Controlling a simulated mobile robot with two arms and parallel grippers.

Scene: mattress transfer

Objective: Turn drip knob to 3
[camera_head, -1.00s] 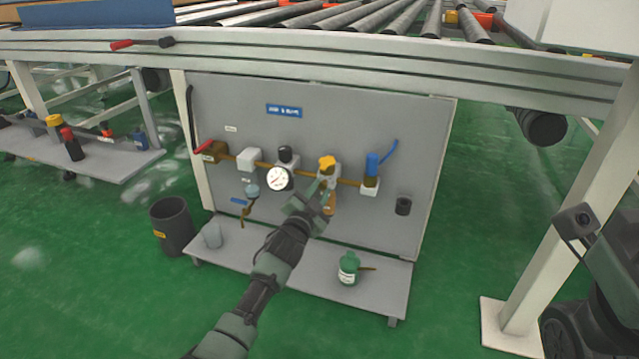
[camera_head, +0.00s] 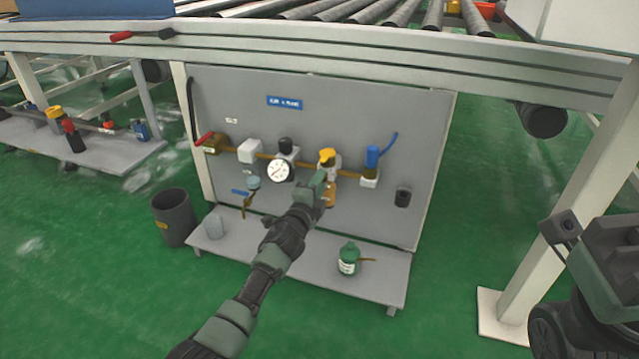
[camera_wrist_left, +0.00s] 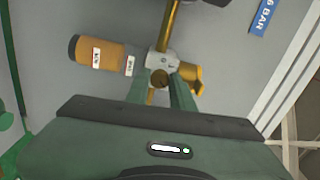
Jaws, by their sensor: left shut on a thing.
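The lubricator with a yellow cap (camera_head: 326,156) and an amber bowl (camera_head: 329,195) sits on the brass pipe of the grey panel. In the left wrist view its amber bowl (camera_wrist_left: 96,55) points left, and its yellow cap (camera_wrist_left: 192,77) shows on the right, partly behind a finger. A small round brass knob (camera_wrist_left: 160,78) sits on its grey body, between my fingertips. My left gripper (camera_head: 321,181) reaches the lubricator's front and is shut on this knob; it also shows in the left wrist view (camera_wrist_left: 161,84). No numbers on the knob are readable.
The pressure gauge (camera_head: 279,171) is just left of my gripper, and a blue-topped valve (camera_head: 372,160) is to the right. A green bottle (camera_head: 348,258) stands on the low shelf (camera_head: 300,262). A conveyor frame (camera_head: 400,55) overhangs the panel. A bin (camera_head: 173,217) stands left.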

